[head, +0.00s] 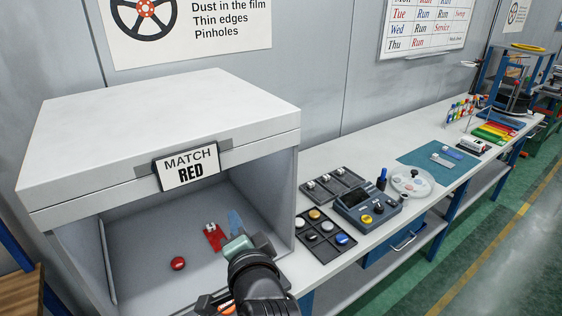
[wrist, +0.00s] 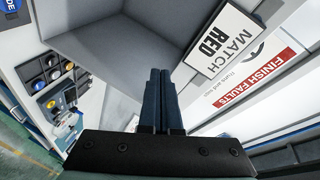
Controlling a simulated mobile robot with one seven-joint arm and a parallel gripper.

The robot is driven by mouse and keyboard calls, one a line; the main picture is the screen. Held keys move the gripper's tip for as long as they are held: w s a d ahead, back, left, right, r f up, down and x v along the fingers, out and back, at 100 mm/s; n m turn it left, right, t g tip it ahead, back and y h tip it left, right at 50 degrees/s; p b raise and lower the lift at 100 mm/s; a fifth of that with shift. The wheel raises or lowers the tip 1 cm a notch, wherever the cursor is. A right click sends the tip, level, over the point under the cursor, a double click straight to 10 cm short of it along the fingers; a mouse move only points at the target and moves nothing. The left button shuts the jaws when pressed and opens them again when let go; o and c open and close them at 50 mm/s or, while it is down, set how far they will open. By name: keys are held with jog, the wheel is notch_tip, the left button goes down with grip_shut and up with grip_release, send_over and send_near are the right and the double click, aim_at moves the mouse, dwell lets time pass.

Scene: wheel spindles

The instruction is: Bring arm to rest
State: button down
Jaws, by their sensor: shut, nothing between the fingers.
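My gripper (wrist: 160,73) shows in the wrist view with its two dark fingers side by side, shut and empty. The grey booth (wrist: 95,18) with its sign fills the space beyond the fingertips. In the head view my dark arm comes up from the bottom edge in front of the right part of the booth opening.
The white booth (head: 160,125) carries a "MATCH RED" sign (head: 190,167). Inside lie a red round piece (head: 178,264) and a red plate (head: 213,238) with a small metal part. Right of it, the bench holds a dark tray of round pieces (head: 325,238), a device (head: 367,208) and a white round dish (head: 412,181).

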jog(key=s+d+r+n+t+h+b, duration=0.1)
jog(key=d+r+n+t+b, duration=0.2)
jog(key=r, duration=1.1)
jog(key=s+d+r+n+t+h, duration=0.2)
jog(key=s+r+n+t, duration=0.1)
jog(key=s+r, duration=0.5)
jog(key=s+d+r+n+t+h+b, duration=0.1)
jog(key=s+d+r+n+t, duration=0.2)
jog(key=r, duration=1)
jog(key=s+t, duration=0.3)
jog(key=s, duration=0.2)
jog(key=shift+s+r+n+t+h, duration=0.2)
jog(key=shift+s+n+t+h, duration=0.1)
jog(key=shift+s+h, duration=0.1)
